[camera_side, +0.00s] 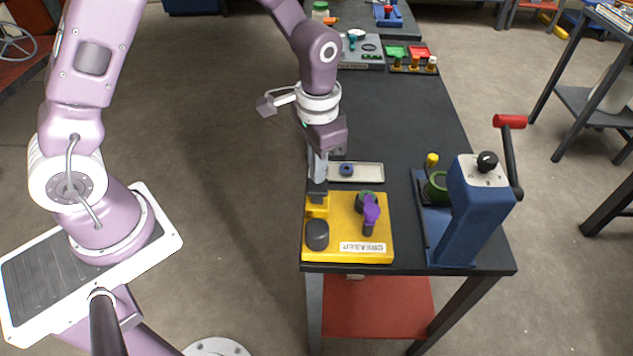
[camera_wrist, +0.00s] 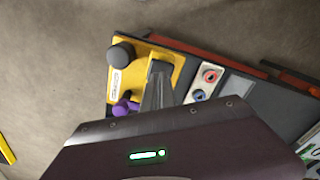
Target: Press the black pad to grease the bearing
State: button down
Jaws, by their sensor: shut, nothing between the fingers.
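The yellow greaser base (camera_side: 345,228) sits at the table's near left corner, with a label on its front. A round black pad (camera_side: 317,236) stands at its front left; it also shows in the wrist view (camera_wrist: 122,52). A purple part (camera_side: 371,210) stands at the base's right; it shows in the wrist view (camera_wrist: 125,107). My gripper (camera_side: 317,197) is shut and empty, pointing down over the base's rear left, behind the pad. Whether its tips touch the yellow part below is unclear. A blue ring, perhaps the bearing (camera_side: 346,169), lies in the pale tray behind the base.
The pale tray (camera_side: 370,173) lies just behind the greaser base. A blue press (camera_side: 474,205) with a red-handled lever stands to the right. Fixtures with coloured parts (camera_side: 410,58) stand at the far end. The black table's middle (camera_side: 400,115) is clear.

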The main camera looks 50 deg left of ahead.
jog(key=shift+f, duration=1.85)
jog(key=shift+r, duration=1.85)
jog(key=shift+f, duration=1.8)
jog(key=shift+r, duration=1.85)
